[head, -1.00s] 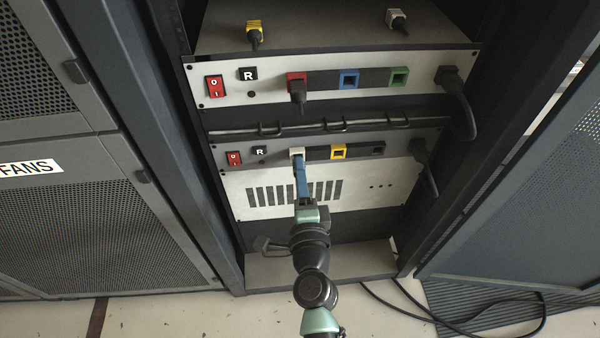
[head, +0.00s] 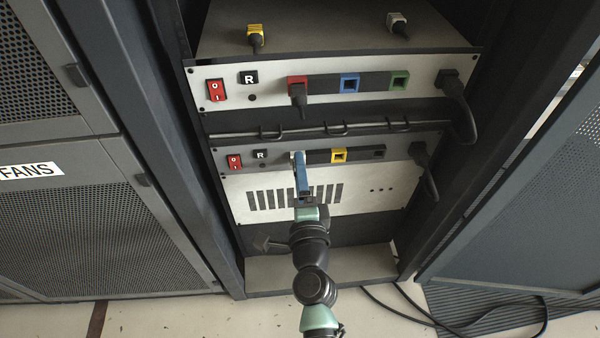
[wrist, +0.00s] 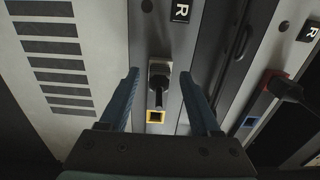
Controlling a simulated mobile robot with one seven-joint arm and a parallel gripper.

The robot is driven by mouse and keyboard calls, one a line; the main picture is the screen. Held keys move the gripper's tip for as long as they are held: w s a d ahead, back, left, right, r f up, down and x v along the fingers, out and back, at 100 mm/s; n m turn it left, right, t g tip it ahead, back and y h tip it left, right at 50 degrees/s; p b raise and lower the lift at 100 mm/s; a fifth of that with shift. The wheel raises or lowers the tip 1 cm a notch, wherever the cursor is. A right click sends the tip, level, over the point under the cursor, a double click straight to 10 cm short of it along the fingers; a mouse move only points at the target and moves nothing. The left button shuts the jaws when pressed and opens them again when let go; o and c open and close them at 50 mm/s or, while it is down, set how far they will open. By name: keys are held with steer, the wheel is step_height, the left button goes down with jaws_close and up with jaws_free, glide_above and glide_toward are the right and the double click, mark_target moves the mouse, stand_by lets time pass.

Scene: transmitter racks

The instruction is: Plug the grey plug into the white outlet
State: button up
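The white outlet (head: 294,154) is on the lower unit's front panel, partly hidden behind my blue fingers. In the wrist view a dark plug (wrist: 159,80) with a black cord sits at the white outlet (wrist: 167,66). My gripper (head: 299,156) is in front of this outlet. In the wrist view my gripper (wrist: 159,74) has its fingers spread on either side of that plug, with a gap on each side. A light grey plug (head: 397,18) with a dark cord lies on top of the upper unit, at the right, away from my gripper.
A yellow plug (head: 254,35) lies at the left on top. The upper panel has a red outlet (head: 297,79) with a dark plug, a blue outlet (head: 349,82) and a green outlet (head: 399,80). A yellow outlet (head: 339,155) is beside the white one. A cable bar (head: 330,129) crosses between the units.

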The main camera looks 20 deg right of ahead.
steer(key=shift+s, duration=0.1)
steer(key=b+v, duration=0.2)
steer(key=v, duration=1)
steer(key=shift+s, duration=0.4)
steer(key=shift+a, duration=0.15)
